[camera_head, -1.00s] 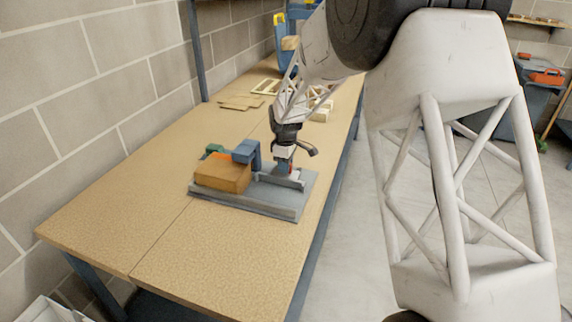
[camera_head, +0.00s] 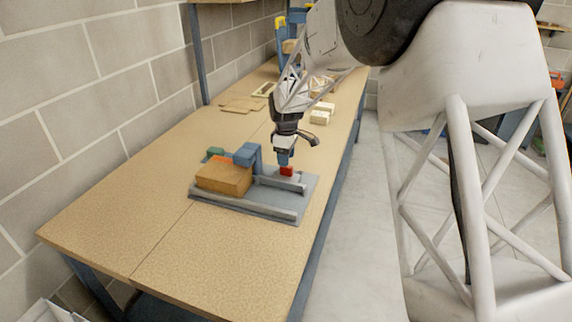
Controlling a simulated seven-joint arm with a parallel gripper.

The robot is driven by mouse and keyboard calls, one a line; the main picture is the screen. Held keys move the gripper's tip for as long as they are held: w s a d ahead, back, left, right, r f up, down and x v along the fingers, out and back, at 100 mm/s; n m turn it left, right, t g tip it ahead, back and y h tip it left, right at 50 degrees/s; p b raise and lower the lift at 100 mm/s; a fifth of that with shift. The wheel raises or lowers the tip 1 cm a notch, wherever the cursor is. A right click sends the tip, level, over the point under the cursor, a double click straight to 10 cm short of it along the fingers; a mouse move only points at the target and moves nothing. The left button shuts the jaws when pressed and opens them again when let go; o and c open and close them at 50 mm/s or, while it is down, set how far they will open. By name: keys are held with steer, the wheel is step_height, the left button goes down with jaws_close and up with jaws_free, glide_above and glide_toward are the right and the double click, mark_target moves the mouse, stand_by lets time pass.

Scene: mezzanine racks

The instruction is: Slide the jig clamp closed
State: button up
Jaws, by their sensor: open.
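The jig is a grey base plate (camera_head: 240,206) with raised rails on the workbench. A brown wooden block (camera_head: 222,177) sits on its left part. A blue clamp piece (camera_head: 247,155) stands against the block's back right. A small red piece (camera_head: 287,171) shows at the right end of the jig, by the grey rail (camera_head: 282,183). My gripper (camera_head: 284,160) points down just above the red piece. It is open, and nothing shows held in it. I cannot tell whether the fingertips touch the red piece.
Flat wooden pieces (camera_head: 240,105) and pale blocks (camera_head: 321,112) lie farther back on the bench (camera_head: 130,215). A block wall runs along the left. The near part of the bench is clear.

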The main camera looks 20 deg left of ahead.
steer(key=shift+r, duration=1.45)
steer(key=shift+s+d+r, duration=0.1)
steer(key=shift+d+r, duration=0.2)
steer(key=shift+d, duration=0.1)
steer(key=s+d+r+m, duration=0.3)
steer(key=s+d+r, duration=0.2)
steer(key=d, duration=0.5)
steer(key=s+d+r+m+t, duration=0.1)
steer(key=s+d+r+m, duration=0.2)
steer(key=s+d+r, duration=0.45)
steer(key=s+d+r+m, duration=0.2)
steer(key=s+d+m, duration=0.15)
steer(key=d, duration=0.85)
steer(key=s+d+f+m, duration=0.1)
steer(key=s+d+m, duration=0.2)
steer(key=s, duration=0.6)
steer(key=s+d+m+t, duration=0.1)
steer(key=s+d+m, duration=0.1)
steer(key=s+d, duration=0.6)
steer(key=s+d+f+m, duration=0.1)
steer(key=s+d+m, duration=0.2)
steer(key=s, duration=0.7)
steer(key=shift+s+d+f+m+t, duration=0.3)
steer(key=shift+s+d+m, duration=0.1)
steer(key=shift+d, duration=0.9)
